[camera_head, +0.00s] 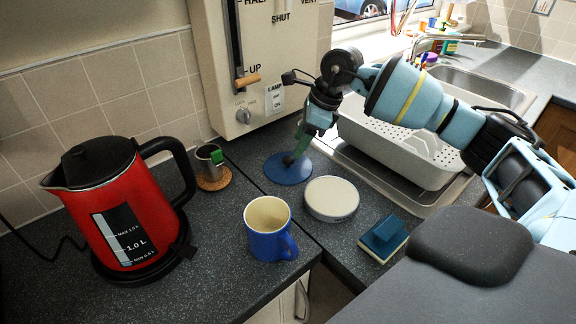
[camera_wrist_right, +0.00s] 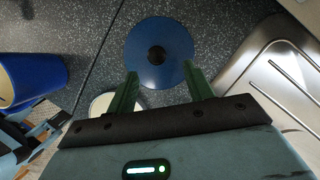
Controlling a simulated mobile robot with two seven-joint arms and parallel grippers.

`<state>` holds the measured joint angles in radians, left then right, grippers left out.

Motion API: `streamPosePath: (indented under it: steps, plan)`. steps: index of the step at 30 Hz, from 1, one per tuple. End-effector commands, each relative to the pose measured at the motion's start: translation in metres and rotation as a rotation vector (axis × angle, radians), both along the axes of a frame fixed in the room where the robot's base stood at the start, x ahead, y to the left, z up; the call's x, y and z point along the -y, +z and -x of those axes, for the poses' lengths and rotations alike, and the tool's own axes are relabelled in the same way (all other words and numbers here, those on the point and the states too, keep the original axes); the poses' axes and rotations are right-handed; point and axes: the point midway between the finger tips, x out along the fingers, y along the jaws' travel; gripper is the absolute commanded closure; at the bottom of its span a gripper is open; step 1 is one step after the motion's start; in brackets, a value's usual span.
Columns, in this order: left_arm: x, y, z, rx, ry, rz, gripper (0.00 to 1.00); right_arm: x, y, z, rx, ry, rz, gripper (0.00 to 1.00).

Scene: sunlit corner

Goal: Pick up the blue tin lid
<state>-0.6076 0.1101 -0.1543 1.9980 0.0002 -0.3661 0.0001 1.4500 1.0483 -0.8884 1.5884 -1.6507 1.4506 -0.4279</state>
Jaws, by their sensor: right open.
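The blue tin lid (camera_head: 283,171) is a flat round disc with a dark knob in its middle. It lies on the dark counter, behind the round white tin (camera_head: 331,199). My right gripper (camera_head: 297,154) is just above the lid, fingers pointing down, close to the knob. In the right wrist view the lid (camera_wrist_right: 158,53) shows ahead of the two green fingers (camera_wrist_right: 158,82), which are apart with nothing between them. The knob stands a little beyond the fingertips. The head view cannot show whether the fingers touch the lid. My left gripper is not in view.
A blue mug (camera_head: 268,239), a red kettle (camera_head: 127,215) and a small metal cup on a cork coaster (camera_head: 214,181) stand to the left. A sponge (camera_head: 383,239) lies at the front right. A white dish rack (camera_head: 398,147) is on the right, near the sink.

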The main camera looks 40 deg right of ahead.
Motion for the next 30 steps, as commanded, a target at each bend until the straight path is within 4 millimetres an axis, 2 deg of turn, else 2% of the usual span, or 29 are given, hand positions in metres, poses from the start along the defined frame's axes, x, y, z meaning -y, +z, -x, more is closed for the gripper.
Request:
streamPosePath:
  steps: [4, 9, 13, 22, 30]
  plan:
    - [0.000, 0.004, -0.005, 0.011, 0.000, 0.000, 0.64, -0.005, -0.007, -0.002, -0.001, 0.000, 0.001, 0.48]
    - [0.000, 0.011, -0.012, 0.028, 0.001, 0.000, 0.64, -0.018, -0.026, -0.008, 0.001, 0.001, -0.001, 0.48]
    - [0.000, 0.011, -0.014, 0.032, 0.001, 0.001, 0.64, -0.021, -0.041, -0.011, -0.001, -0.001, 0.001, 0.48]
    - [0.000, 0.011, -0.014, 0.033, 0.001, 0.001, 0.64, -0.022, -0.046, -0.013, 0.001, 0.000, 0.001, 0.48]
    - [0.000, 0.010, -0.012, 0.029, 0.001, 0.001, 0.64, -0.022, -0.045, -0.013, 0.001, 0.000, 0.001, 0.82]
